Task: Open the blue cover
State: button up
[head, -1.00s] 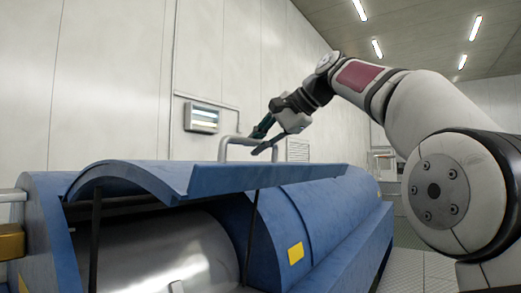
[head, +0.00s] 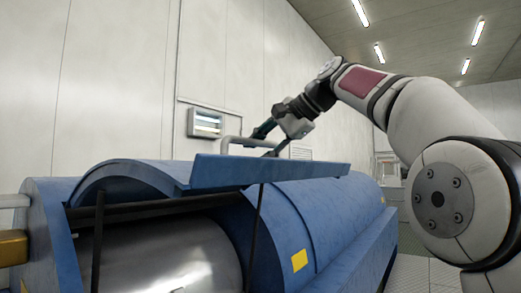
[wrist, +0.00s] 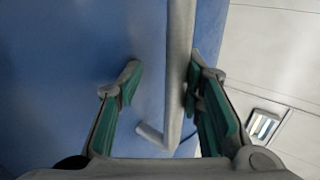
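The blue cover (head: 270,172) is partly raised on the long blue machine, its front edge tilted up over a dark opening. A grey bar handle (head: 228,143) stands on the cover. My gripper (head: 266,142) is at the handle's right end, fingers spread. In the wrist view, my gripper (wrist: 163,80) is open with the handle bar (wrist: 178,60) between its green-padded fingers. The bar lies close to the right finger, perhaps touching it, and clear of the left finger. The blue cover (wrist: 80,60) fills the left of that view.
A shiny metal drum (head: 165,255) shows inside the opening, with thin dark struts (head: 254,225) between cover and machine. A lit wall panel (head: 205,122) hangs on the pale wall behind. Open floor (head: 415,270) lies right of the machine.

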jog(key=shift+d, duration=0.1)
jog(key=v, duration=0.7)
jog(key=shift+s+r, duration=0.1)
jog(key=shift+s, duration=0.1)
jog(key=shift+d, duration=0.1)
